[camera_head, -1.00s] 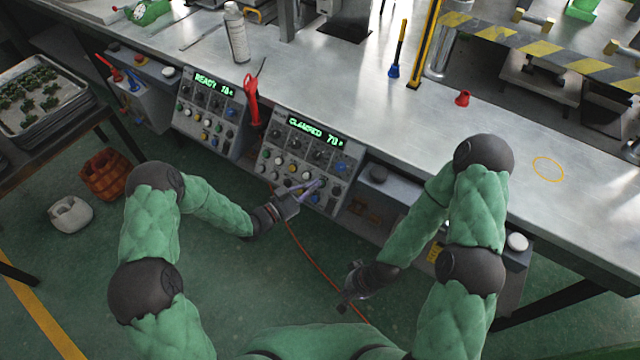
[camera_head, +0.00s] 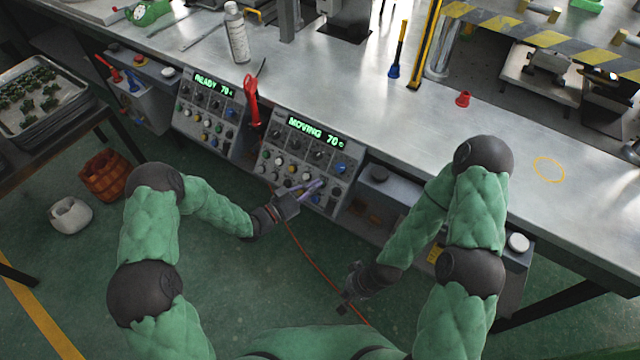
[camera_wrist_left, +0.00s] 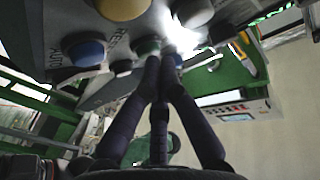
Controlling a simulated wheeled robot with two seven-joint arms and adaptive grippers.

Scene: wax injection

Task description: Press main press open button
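The right-hand control panel (camera_head: 270,150) on the bench front has rows of buttons and knobs. Its green display (camera_head: 318,130) reads MOVING 70. My left gripper (camera_head: 316,186) is at the lower part of this panel, fingers pointing at its buttons. In the left wrist view the fingertips (camera_wrist_left: 160,62) are together with nothing between them, close to a green button (camera_wrist_left: 147,46); I cannot tell whether they touch it. A blue button (camera_wrist_left: 85,50) and a white button (camera_wrist_left: 193,12) are nearby. My right gripper (camera_head: 347,300) hangs low, away from the panel; its fingers are too small to judge.
A red-handled tool (camera_head: 251,100) hangs between the panels. A spray can (camera_head: 236,35), a blue brush (camera_head: 395,68) and a red cap (camera_head: 463,99) stand on the bench. The floor under my arms is clear except for an orange cable (camera_head: 310,255).

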